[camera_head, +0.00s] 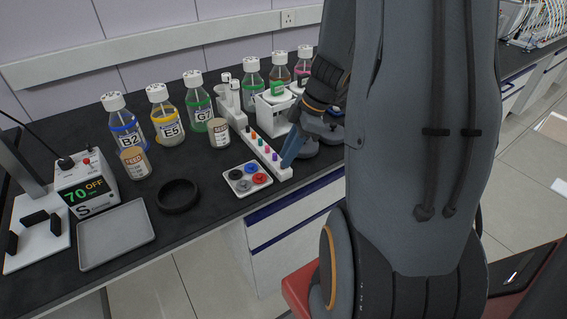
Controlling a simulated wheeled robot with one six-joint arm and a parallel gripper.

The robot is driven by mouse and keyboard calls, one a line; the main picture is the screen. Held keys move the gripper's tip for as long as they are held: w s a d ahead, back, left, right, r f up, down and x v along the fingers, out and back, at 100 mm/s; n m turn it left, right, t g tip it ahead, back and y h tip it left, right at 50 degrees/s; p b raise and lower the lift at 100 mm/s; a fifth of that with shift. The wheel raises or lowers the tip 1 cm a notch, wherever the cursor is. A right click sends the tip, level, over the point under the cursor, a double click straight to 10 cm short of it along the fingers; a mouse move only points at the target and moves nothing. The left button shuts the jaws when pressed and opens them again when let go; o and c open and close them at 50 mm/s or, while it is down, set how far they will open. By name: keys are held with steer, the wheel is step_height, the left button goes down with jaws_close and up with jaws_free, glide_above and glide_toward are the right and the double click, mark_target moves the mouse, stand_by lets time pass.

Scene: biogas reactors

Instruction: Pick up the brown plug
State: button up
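A long white rack (280,171) lies on the black bench and bears a row of small coloured plugs. One orange-brown plug (251,134) stands near its far end; it may be the brown one, but it is too small to be sure. Green, red and purple plugs stand nearer along the row. My gripper (289,160) reaches down from the right beside the rack's near end, with a blue-grey finger close to it. My own arm hides much of the gripper, so I cannot see its opening or whether it touches anything.
A white tray (232,190) of coloured caps lies left of the rack. Bottles B2 (125,137), E5 (167,132) and G7 (199,116) and more bottles stand behind. Two seed jars (134,163), a black ring (178,196) and a grey tray (116,234) are left.

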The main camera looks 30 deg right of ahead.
steer(key=shift+x, duration=0.8)
jaws_close()
steer(key=shift+r, duration=0.1)
step_height(320, 180, up, 11)
steer(key=b, duration=0.1)
steer(key=shift+r+p, duration=0.3)
steer(key=shift+r, duration=0.15)
stand_by(0.6)
